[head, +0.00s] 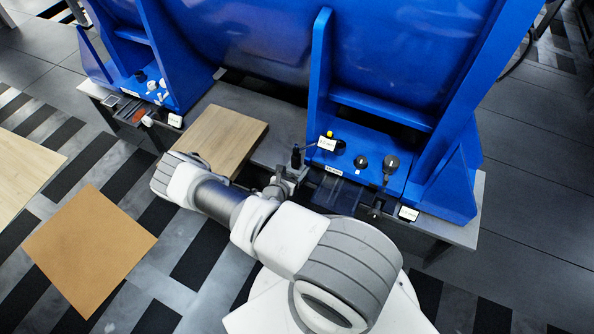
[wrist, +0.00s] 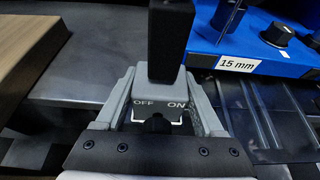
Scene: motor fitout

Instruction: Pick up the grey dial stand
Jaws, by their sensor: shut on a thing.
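The grey dial stand shows in the wrist view as a grey block (wrist: 152,104) marked OFF and ON, with a thick black post rising from it. My gripper (wrist: 160,88) has one finger on each side of the block and is shut on it. In the head view the stand's dark post (head: 296,157) stands upright at my gripper (head: 285,179), just right of the wooden board. A thin arm reaches from the post toward the blue foot. The block's underside is hidden, so I cannot tell whether it touches the bench.
A wooden board (head: 222,137) lies on the grey bench (head: 252,95) to the left. A blue motor frame (head: 318,80) rises behind, with a "15 mm" label (wrist: 238,63) and black knobs (head: 361,161) on its foot. A dark clear tray (head: 338,192) lies to the right.

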